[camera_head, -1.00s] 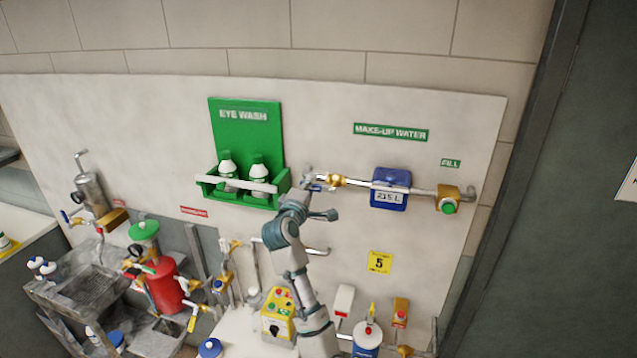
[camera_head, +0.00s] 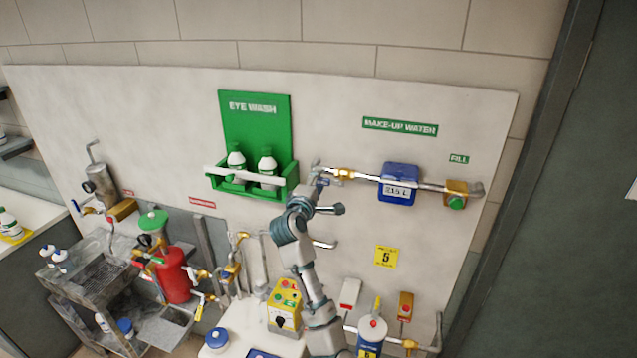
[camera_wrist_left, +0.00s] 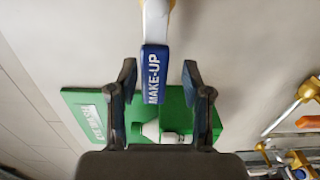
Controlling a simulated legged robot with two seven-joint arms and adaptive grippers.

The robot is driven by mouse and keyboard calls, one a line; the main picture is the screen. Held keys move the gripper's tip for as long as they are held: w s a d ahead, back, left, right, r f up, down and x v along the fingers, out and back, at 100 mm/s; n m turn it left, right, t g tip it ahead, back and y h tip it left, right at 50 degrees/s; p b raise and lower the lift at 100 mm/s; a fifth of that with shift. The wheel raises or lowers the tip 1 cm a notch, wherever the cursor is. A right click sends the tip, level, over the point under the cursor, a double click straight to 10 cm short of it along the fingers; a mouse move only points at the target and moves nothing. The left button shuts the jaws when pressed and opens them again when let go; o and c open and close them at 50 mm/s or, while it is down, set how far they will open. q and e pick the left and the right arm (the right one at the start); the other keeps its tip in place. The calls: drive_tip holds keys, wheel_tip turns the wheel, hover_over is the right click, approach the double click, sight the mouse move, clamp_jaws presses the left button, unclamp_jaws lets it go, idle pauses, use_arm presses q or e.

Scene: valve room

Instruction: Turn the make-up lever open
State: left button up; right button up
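The make-up lever (camera_wrist_left: 155,78) is a blue handle marked MAKE-UP in the left wrist view, pointing down the picture from a pale and yellow valve part (camera_wrist_left: 157,22). My left gripper (camera_wrist_left: 158,80) is open, with one finger on each side of the lever and a visible gap on both sides. In the head view my left gripper (camera_head: 328,190) is at the left end of the make-up water pipe, beside the brass valve (camera_head: 343,174), and mostly hides the lever. My right gripper is not in view.
The green eye wash holder (camera_head: 256,140) with two bottles is just left of my gripper. A blue meter (camera_head: 399,184) and a brass fill valve (camera_head: 456,194) sit on the pipe to the right. A yellow control box (camera_head: 285,307) and other valves are below.

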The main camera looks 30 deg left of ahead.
use_arm(q)
drive_tip(key=shift+r, duration=0.1)
drive_tip(key=v, duration=1.2)
